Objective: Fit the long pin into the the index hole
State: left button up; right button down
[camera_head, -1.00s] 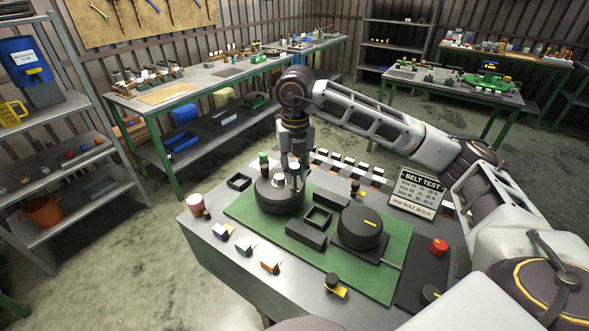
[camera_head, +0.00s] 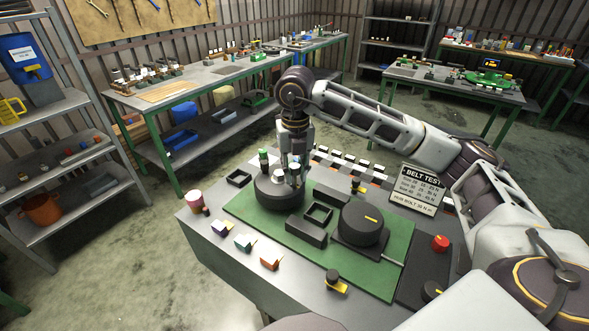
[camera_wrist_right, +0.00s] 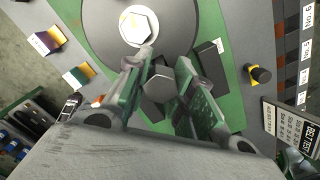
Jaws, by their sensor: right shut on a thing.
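My right gripper (camera_head: 292,178) points down over the right part of a dark round hub (camera_head: 273,204) on the green mat. In the right wrist view its fingers (camera_wrist_right: 160,92) are closed around a grey hexagonal-headed piece (camera_wrist_right: 158,84), which I take to be the long pin, seen end-on from above. The hub (camera_wrist_right: 104,40) also shows there, with a pale hexagonal bolt head (camera_wrist_right: 138,26) in its middle, apart from the fingers. The pin's lower end and the index hole are hidden, so I cannot tell whether they meet. My left gripper is out of view.
On the green mat (camera_head: 363,273), a black block, an open square box (camera_head: 318,216) and a large black knob (camera_head: 361,226) stand right of the hub. A belt test sign (camera_head: 417,190), a red button (camera_head: 440,243) and small coloured blocks (camera_head: 243,242) are around it.

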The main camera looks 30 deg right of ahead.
jog(key=shift+f+b, duration=0.45)
jog(key=shift+f, duration=0.2)
jog(key=c, duration=1.1)
grip_release()
jog(key=shift+c, duration=0.2)
jog(key=shift+s+a+r, duration=0.1)
jog(key=shift+s+r, duration=0.05)
jog(key=shift+r, duration=2.85)
jog(key=shift+s+r, duration=0.15)
jog(key=shift+r, duration=2.8)
